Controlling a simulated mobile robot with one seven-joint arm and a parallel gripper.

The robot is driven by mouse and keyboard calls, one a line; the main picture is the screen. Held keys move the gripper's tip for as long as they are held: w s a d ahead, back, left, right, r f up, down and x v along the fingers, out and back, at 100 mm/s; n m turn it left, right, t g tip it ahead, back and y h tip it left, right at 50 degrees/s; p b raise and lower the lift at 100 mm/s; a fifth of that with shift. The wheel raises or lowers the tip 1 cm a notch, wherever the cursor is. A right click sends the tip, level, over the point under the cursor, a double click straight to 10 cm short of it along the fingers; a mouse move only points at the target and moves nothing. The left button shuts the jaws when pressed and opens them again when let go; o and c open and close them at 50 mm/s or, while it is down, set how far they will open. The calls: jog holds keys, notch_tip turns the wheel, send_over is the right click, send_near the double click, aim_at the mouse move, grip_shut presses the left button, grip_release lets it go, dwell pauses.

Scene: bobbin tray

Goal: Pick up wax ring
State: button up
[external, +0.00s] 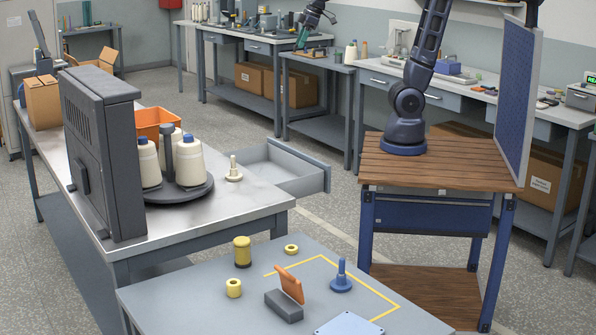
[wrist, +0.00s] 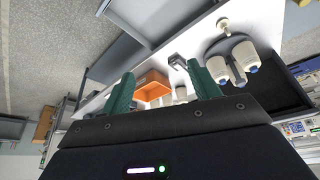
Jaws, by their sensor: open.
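Two short yellow rings lie on the near grey-blue table in the external view: one front left (external: 233,288), with a hole in its top, and a flatter one (external: 291,249) farther back. Either could be the wax ring; I cannot tell which. My gripper (external: 303,40) is at the top of the external view, far from both rings and well above the table. In the wrist view my gripper (wrist: 160,70) shows two green fingers spread apart with nothing between them. Neither ring shows in the wrist view.
Near the rings stand a yellow cylinder (external: 242,252), an orange plate in a grey block (external: 284,306), a blue peg (external: 342,277) and a pale blue plate (external: 348,325). A steel bench with cones (external: 190,165) and a tall dark panel (external: 103,155) stands left. An open drawer (external: 285,168) juts out.

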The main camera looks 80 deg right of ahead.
jog(key=w+a+f+n, duration=0.1)
jog(key=w+a+n, duration=0.1)
jog(key=w+a, duration=0.6)
jog(key=w+a+f+n+y, duration=0.15)
jog(key=w+a, duration=0.25)
jog(key=a, duration=0.7)
jog(key=w+a+f+n, duration=0.1)
jog(key=w+a+f, duration=0.1)
jog(key=w+a, duration=0.6)
jog(key=a+f+n+g, duration=0.1)
jog(key=a+f, duration=0.2)
jog(key=a, duration=0.5)
jog(key=a+f+n, duration=0.1)
jog(key=a+f, duration=0.1)
jog(key=a, duration=0.6)
jog(key=n+g+y, duration=0.2)
jog(key=n, duration=0.3)
send_near(232, 294)
jog(key=shift+h, duration=0.25)
jog(key=shift+d+x, duration=0.15)
jog(key=shift+x, duration=1.7)
jog(key=shift+d+x, duration=0.15)
jog(key=shift+x, duration=1.7)
jog(key=shift+w, duration=0.1)
jog(key=shift+c, duration=0.2)
jog(key=c, duration=1)
